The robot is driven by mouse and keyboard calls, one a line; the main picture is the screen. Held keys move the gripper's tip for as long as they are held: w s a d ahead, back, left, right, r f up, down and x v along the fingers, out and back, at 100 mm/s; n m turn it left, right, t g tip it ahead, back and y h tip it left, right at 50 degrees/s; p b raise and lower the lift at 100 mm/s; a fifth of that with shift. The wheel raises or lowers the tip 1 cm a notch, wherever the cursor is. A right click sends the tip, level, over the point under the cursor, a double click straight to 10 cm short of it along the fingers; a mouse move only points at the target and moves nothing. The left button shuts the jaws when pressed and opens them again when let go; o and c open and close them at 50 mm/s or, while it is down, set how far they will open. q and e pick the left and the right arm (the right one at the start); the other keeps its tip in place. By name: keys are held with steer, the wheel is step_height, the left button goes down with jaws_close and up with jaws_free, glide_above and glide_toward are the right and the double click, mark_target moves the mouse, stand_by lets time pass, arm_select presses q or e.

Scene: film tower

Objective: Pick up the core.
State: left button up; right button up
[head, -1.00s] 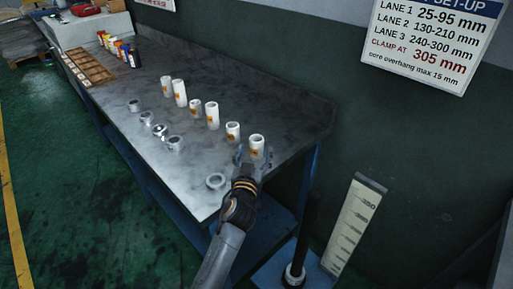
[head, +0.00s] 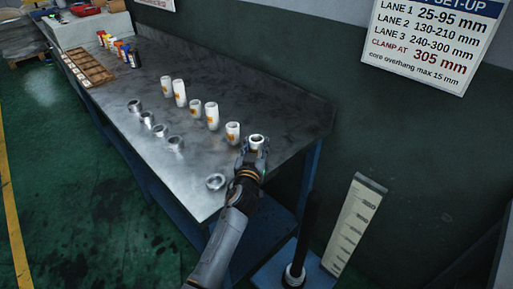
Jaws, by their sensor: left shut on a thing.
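Several white cores with orange labels stand upright in a row on the grey metal bench (head: 222,72). The core nearest the right end (head: 257,142) is in my left gripper (head: 254,153). The gripper is shut around it, and only its top rim and hollow show above the fingers. I cannot tell whether its base touches the bench. The core beside it (head: 233,132) stands free, just left of the gripper. My right gripper is not in view.
Metal rings lie in front of the cores; one ring (head: 215,182) is close to my left wrist. A wooden tray (head: 90,68) and small bottles stand at the far end. A black post (head: 302,235) and a height scale (head: 355,225) stand right of the bench.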

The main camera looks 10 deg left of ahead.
arm_select(q)
steer(key=shift+r, duration=0.1)
steer(key=shift+r+p, duration=0.3)
steer(key=shift+r, duration=0.3)
step_height(320, 180, up, 2)
steer(key=shift+s+a+r+p, duration=0.1)
steer(key=shift+r+p, duration=0.15)
steer(key=shift+p, duration=0.1)
steer(key=s+a+r+p, duration=0.2)
steer(key=s+a+r, duration=0.3)
steer(key=s+r, duration=0.4)
steer(key=s, duration=0.3)
steer(key=shift+s+a, duration=0.15)
steer(key=shift+s, duration=0.2)
steer(key=shift+r, duration=0.1)
